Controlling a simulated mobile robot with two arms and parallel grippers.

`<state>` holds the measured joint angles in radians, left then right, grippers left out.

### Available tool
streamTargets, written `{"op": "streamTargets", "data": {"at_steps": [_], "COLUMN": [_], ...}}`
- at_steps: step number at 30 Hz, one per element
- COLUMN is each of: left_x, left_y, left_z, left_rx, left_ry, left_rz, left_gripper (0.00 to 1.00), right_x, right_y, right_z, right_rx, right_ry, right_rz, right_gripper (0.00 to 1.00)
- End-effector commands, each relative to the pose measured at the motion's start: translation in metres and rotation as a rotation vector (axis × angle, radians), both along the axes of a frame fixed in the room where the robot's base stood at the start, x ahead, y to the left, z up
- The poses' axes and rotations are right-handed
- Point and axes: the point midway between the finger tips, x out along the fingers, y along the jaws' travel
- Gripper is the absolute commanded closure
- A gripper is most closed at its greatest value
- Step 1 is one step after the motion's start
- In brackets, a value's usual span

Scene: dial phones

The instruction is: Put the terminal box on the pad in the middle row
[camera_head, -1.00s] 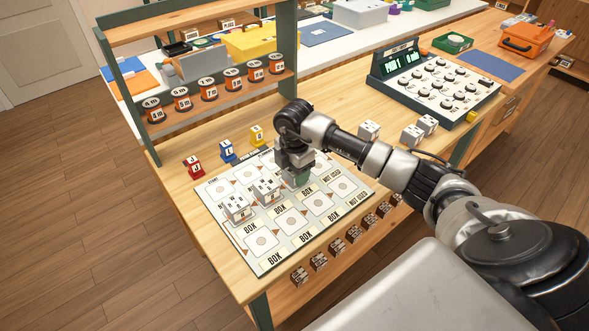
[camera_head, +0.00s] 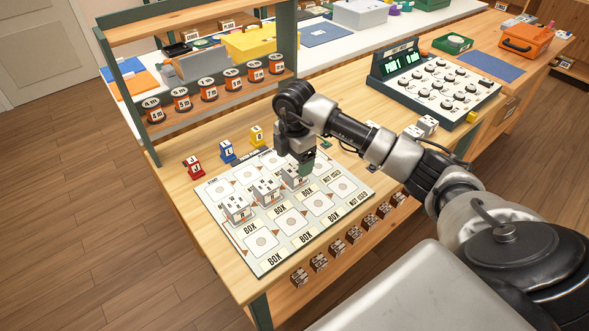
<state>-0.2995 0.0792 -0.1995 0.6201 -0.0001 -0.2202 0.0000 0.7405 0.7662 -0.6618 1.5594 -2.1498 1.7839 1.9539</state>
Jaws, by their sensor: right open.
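The board (camera_head: 240,252) with rows of printed pads lies on the wooden table. Three white terminal boxes stand on it in a line along the middle row: a left one (camera_head: 236,210), a centre one (camera_head: 266,191) and a right one (camera_head: 293,177). My right gripper (camera_head: 305,166) is open, just above and behind the right box, and partly covers it. I cannot tell whether they still touch. My left gripper is not in view.
More white boxes (camera_head: 428,125) stand on the table near the console (camera_head: 435,90), partly behind my arm. Red (camera_head: 194,167), blue (camera_head: 228,151) and yellow (camera_head: 257,136) blocks stand behind the board. Wire spools (camera_head: 208,90) line the shelf. The board's front pads are clear.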

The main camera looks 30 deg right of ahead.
Motion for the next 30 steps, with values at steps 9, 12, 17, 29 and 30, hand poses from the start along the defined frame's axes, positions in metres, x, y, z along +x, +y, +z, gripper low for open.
{"op": "streamTargets", "data": {"at_steps": [9, 12, 17, 29, 30], "left_x": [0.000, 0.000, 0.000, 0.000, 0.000], "left_y": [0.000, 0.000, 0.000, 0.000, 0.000], "left_z": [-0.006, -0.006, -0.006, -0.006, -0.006], "left_rx": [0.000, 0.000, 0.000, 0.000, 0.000], "left_ry": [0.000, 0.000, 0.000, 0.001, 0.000], "left_rz": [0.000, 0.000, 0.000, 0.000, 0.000], "left_gripper": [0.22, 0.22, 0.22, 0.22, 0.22], "right_x": [0.001, 0.000, 0.000, 0.000, 0.000], "right_y": [0.000, 0.000, 0.000, 0.000, 0.000], "right_z": [0.061, 0.070, 0.075, 0.075, 0.075], "right_rx": [-0.001, 0.000, 0.000, 0.000, 0.000], "right_ry": [-0.003, 0.000, 0.000, 0.001, 0.001], "right_rz": [0.001, 0.001, 0.001, 0.000, 0.000], "right_gripper": [0.22, 0.22, 0.22, 0.22, 0.22]}}
